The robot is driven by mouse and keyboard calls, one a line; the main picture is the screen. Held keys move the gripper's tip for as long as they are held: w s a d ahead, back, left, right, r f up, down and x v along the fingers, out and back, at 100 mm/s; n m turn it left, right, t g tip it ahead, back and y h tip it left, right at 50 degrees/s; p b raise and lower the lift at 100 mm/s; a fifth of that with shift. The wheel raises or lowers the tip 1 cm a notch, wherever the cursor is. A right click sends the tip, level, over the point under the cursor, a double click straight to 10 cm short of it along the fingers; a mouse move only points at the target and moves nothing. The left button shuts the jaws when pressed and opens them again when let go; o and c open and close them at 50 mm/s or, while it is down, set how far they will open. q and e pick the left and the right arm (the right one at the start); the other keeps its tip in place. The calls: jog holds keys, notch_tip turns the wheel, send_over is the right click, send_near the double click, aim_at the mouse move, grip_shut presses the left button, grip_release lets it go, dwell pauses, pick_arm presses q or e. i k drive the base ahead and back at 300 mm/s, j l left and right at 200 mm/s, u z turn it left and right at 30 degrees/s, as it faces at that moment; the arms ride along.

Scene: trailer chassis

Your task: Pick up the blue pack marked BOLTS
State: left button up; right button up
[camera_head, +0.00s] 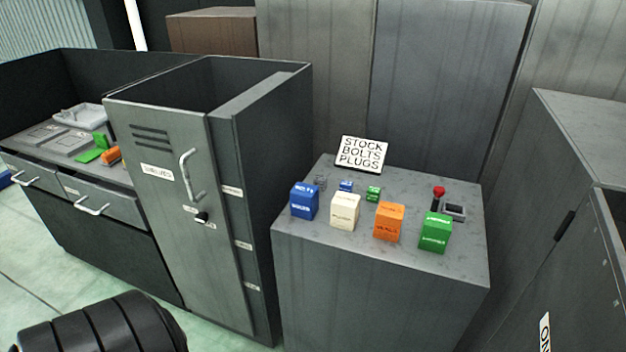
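A blue pack (304,202) with white lettering stands upright at the front left of the grey cabinet top (330,248). Its lettering is too small to read for sure. A smaller blue item (345,186) lies behind it, near the sign. A cream pack (345,211) stands just right of the blue pack, with an orange pack (389,222) and a green pack (435,232) further right in the same row.
A sign reading STOCK BOLTS PLUGS (362,154) stands at the back. A red-topped device (438,198) is at the right. A taller grey locker (175,205) borders the left.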

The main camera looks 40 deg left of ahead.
aim_at(304, 198)
jog(key=j+u, duration=0.15)
jog(key=u, duration=0.25)
jog(key=j+u, duration=0.15)
jog(key=u, duration=0.3)
jog(key=j+u, duration=0.15)
jog(key=u, duration=0.25)
